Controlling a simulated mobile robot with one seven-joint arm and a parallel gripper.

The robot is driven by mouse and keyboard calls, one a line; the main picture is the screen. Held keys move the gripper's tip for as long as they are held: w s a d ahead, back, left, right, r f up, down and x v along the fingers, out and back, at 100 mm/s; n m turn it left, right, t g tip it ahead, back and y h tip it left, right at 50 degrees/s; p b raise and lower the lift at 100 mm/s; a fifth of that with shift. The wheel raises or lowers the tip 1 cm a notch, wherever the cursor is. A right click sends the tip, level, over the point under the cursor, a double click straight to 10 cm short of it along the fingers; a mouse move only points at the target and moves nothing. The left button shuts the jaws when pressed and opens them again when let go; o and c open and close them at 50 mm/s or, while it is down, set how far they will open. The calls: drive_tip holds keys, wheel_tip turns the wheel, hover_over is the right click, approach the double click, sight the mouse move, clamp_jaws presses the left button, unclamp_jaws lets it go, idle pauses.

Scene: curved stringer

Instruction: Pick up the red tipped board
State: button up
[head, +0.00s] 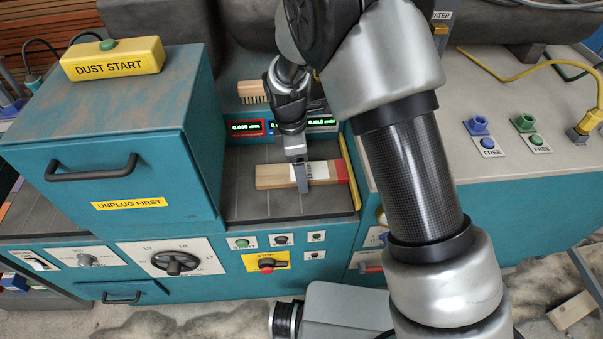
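The red tipped board (272,177) is a flat light-wood piece lying crosswise on the dark bed of the teal machine in the head view. Its red end (341,170) is at the right, and a white patch with dark marks shows near its middle. My gripper (301,176) points down over the middle of the board. One grey finger shows in front of the board's near side. The other finger is hidden, so I cannot tell how far apart they are or whether they touch the board.
A teal box (120,130) with a black handle stands close left of the bed. A brush (252,92) and small green displays (322,121) are behind the board. A yellow strip (349,172) edges the bed's right side. A yellow cable (520,72) lies at the right.

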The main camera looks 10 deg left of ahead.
drive_tip(key=c, duration=1.1)
drive_tip(key=shift+c, duration=0.9)
drive_tip(key=shift+r, duration=0.1)
